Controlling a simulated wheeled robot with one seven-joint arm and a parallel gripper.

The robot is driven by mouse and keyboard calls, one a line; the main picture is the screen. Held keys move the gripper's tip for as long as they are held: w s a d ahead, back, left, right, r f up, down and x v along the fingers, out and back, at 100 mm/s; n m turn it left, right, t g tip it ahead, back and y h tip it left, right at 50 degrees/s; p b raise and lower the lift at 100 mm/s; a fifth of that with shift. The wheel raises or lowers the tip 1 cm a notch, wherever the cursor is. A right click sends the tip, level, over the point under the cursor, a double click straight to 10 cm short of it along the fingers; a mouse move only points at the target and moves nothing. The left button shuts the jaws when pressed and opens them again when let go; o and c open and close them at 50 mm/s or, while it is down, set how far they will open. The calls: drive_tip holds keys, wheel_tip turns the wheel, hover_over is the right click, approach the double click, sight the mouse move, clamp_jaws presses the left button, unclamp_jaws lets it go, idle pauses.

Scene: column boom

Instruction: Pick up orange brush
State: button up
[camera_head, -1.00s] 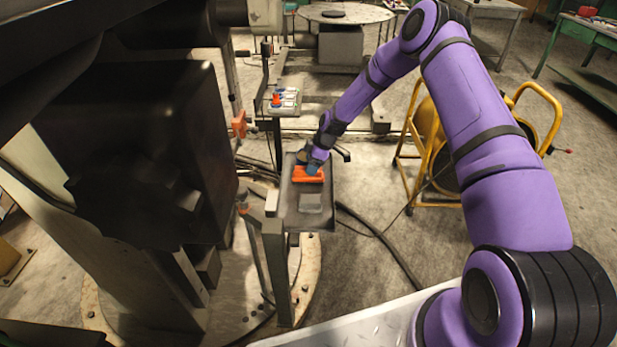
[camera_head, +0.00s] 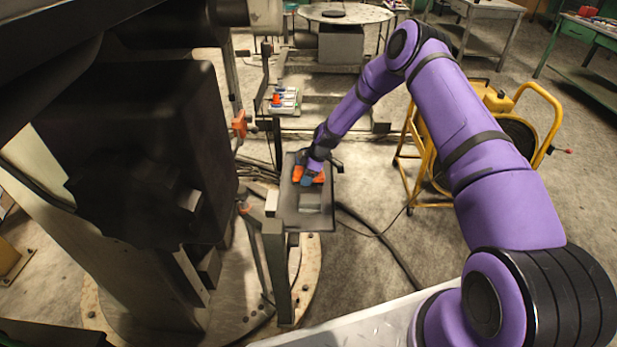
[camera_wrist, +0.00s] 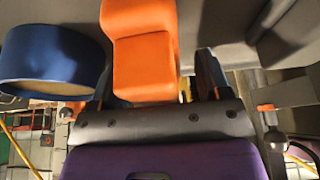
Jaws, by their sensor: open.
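The orange brush (camera_head: 297,174) lies on the narrow dark shelf (camera_head: 290,216) in the head view, partly hidden by my wrist. In the wrist view the orange brush (camera_wrist: 143,50) fills the top middle, with its near end facing the camera. My gripper (camera_head: 311,177) is over the brush at the shelf. In the wrist view my gripper (camera_wrist: 155,82) is open, with dark fingers on either side of the brush's near end. I cannot tell whether the fingers touch it.
A blue ring-shaped thing (camera_wrist: 50,62) is close at the left in the wrist view. A grey block (camera_head: 310,203) lies on the shelf's near part. A large dark machine (camera_head: 150,150) stands left of the shelf, and a yellow-framed reel (camera_head: 480,140) stands right.

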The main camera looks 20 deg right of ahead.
drive_tip(key=shift+f, duration=0.15)
drive_tip(key=c, duration=1.1)
wheel_tip(320, 180, up, 10)
drive_tip(key=shift+r, duration=0.25)
drive_tip(key=shift+o, duration=1.2)
drive_tip(key=shift+c, duration=0.3)
